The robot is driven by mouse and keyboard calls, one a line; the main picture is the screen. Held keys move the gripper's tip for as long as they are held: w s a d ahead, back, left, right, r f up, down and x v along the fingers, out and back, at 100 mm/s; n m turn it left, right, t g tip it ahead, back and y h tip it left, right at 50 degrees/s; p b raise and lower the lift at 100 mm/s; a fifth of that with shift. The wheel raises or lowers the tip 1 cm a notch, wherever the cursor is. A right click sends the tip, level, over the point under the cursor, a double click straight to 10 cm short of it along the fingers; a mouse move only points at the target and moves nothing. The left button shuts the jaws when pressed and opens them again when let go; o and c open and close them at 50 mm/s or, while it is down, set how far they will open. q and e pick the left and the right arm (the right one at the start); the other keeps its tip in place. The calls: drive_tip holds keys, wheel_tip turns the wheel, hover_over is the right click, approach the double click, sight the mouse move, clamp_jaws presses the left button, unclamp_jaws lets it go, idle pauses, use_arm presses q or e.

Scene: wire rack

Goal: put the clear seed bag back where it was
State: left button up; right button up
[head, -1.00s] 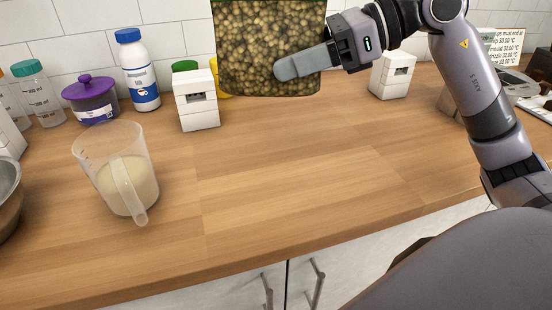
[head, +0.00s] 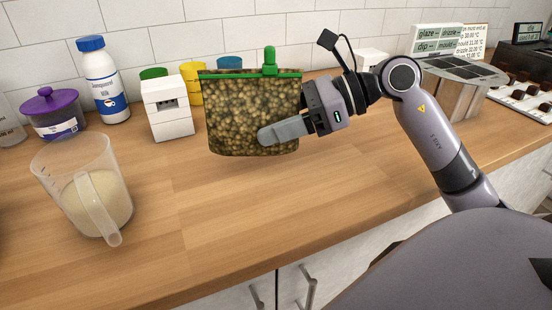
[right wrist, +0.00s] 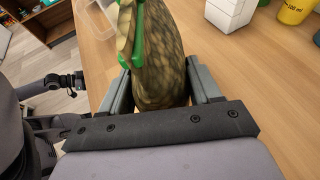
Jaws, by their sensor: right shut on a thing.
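The clear seed bag (head: 245,112) is full of greenish-brown seeds and has a green closure strip with a green clip along its top. It hangs upright above the counter in the head view. My right gripper (head: 270,134) is shut on the bag from its right side, with one grey finger across its front. In the right wrist view the bag (right wrist: 160,70) stands between the two fingers of the gripper (right wrist: 160,90).
A jug of pale liquid (head: 92,195) stands at left on the counter (head: 200,215). A white block stack (head: 168,110), a yellow container (head: 192,82) and a purple-lidded pot (head: 52,112) stand behind. A metal stand (head: 455,90) is at right. The front middle counter is clear.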

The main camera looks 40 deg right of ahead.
drive_tip(key=shift+f, duration=3.45)
drive_tip(key=shift+f+b, duration=0.2)
drive_tip(key=shift+b, duration=0.25)
drive_tip(key=o, duration=1.2)
drive_tip(key=shift+r, duration=0.2)
drive_tip(key=b+v, duration=0.1)
drive_tip(key=v, duration=1.1)
